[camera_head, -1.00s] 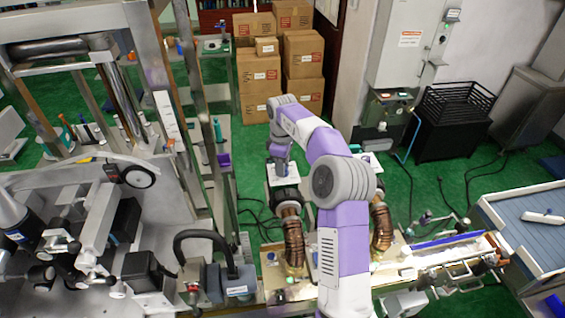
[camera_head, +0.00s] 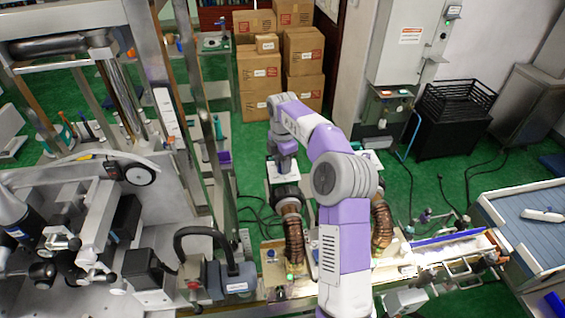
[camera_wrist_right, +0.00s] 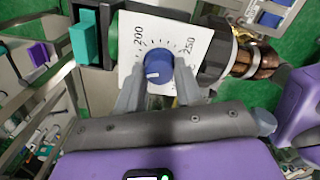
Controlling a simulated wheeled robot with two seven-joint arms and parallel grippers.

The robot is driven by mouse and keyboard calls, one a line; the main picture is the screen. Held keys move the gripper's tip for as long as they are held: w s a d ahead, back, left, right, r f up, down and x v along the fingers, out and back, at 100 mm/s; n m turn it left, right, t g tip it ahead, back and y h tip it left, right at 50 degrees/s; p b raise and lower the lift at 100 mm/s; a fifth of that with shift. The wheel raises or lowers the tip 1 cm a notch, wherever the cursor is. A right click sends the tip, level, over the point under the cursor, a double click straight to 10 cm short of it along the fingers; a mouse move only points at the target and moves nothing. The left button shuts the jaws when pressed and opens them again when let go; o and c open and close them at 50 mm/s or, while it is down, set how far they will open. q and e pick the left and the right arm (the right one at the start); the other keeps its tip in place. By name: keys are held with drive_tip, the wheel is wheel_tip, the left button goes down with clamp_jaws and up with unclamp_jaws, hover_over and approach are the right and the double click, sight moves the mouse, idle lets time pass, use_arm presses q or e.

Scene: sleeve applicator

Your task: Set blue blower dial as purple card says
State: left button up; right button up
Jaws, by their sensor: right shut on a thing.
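The blue dial (camera_wrist_right: 158,67) sits on a white scale plate (camera_wrist_right: 187,37) marked 200 on the left and 250 on the right. A white mark on the dial lies toward its lower left in the right wrist view. My right gripper (camera_wrist_right: 158,82) is shut on the dial, with one finger on each side. In the head view my right gripper (camera_head: 284,160) is over the white plate (camera_head: 271,171), and the dial is hidden. I cannot make out a readable purple card. A small purple thing (camera_head: 225,158) stands on the shelf to the left. My left gripper is not in view.
A teal block (camera_wrist_right: 84,42) is just left of the scale plate. A dark round fitting with a copper-coloured hose (camera_head: 293,232) is close below the plate in the head view. Metal frame posts (camera_head: 202,120) stand to the left. Cardboard boxes (camera_head: 260,72) are behind.

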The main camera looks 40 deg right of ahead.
drive_tip(key=shift+n, duration=0.5)
drive_tip(key=o, duration=1)
drive_tip(key=shift+o, duration=0.2)
drive_tip(key=shift+r, duration=3.8)
